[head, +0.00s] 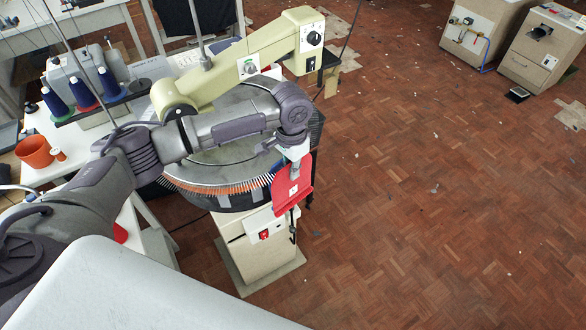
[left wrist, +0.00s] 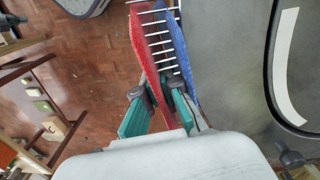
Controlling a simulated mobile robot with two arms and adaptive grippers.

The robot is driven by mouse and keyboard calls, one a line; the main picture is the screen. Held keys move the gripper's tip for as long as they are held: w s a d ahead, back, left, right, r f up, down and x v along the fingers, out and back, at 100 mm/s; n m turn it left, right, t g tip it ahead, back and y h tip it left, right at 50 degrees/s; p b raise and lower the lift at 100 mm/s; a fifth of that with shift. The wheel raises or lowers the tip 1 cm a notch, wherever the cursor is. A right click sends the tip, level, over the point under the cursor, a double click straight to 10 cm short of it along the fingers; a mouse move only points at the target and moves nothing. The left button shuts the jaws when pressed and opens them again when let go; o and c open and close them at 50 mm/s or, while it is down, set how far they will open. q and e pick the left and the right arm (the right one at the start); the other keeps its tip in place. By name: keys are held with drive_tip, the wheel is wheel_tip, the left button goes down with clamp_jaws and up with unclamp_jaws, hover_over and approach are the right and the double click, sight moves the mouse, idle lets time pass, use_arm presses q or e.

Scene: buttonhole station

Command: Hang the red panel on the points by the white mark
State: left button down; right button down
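The red panel (head: 291,186) hangs at the right front rim of the round dial (head: 228,152), below my left gripper (head: 292,151). A small white patch shows on the panel. In the left wrist view the red panel (left wrist: 149,48) runs between the two teal fingers of my left gripper (left wrist: 163,88), which close on its edge. Several thin white points (left wrist: 157,32) cross beside the red panel and a blue panel (left wrist: 181,55) next to it. I cannot tell whether the points pierce the red panel. My right gripper is out of view.
The cream machine head (head: 245,62) arches over the dial, close to my left arm. Thread cones (head: 82,92) and an orange pot (head: 34,151) stand on the table at left. The parquet floor (head: 430,190) at right is mostly clear.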

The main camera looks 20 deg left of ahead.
use_arm(q)
drive_tip(key=c, duration=1.4)
unclamp_jaws()
drive_tip(key=shift+o, duration=0.8)
drive_tip(key=shift+r, duration=0.1)
drive_tip(key=shift+a, duration=0.1)
drive_tip(key=shift+r, duration=0.1)
drive_tip(key=shift+r+p, duration=3.35)
drive_tip(key=shift+p, duration=0.2)
